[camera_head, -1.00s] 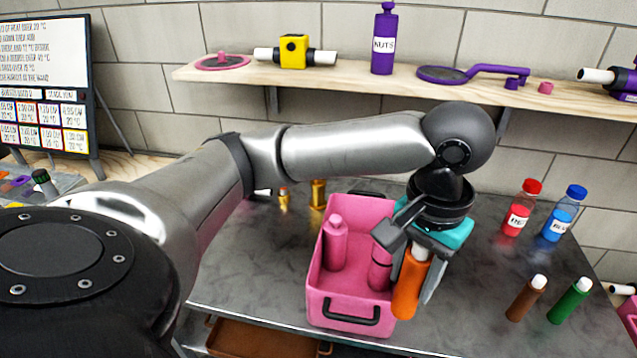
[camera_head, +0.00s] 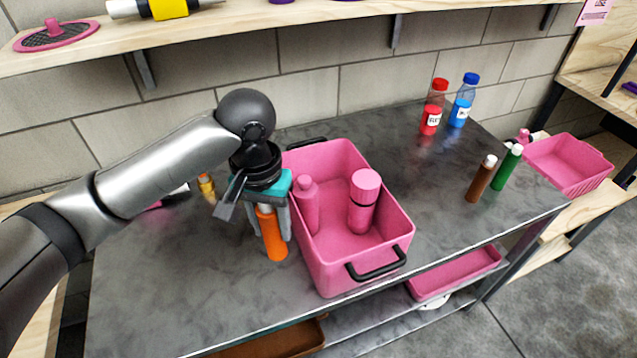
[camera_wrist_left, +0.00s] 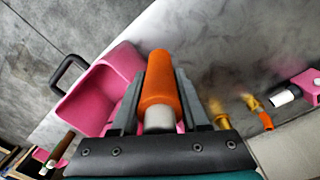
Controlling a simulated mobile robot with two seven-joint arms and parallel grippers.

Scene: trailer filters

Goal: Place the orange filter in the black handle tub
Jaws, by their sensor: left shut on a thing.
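The orange filter (camera_head: 275,243), a bottle-like cylinder with a pale top end, hangs roughly upright in my left gripper (camera_head: 271,228). The gripper is shut on it; the wrist view shows the filter (camera_wrist_left: 159,85) between both fingers. The black handle tub (camera_head: 335,272) is a pink open box with black handles at its two ends. The gripper and filter are just left of the tub, outside its left wall; I cannot tell whether they touch it. The tub also shows in the wrist view (camera_wrist_left: 91,100). My right gripper is not in view.
A pink bottle (camera_head: 308,208) and a pink cylinder (camera_head: 363,203) stand in the tub. Red (camera_head: 433,107) and blue (camera_head: 463,102) bottles stand at the back right, with brown (camera_head: 481,180) and green (camera_head: 507,168) ones nearer. The grey tabletop (camera_head: 165,285) is clear at front left.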

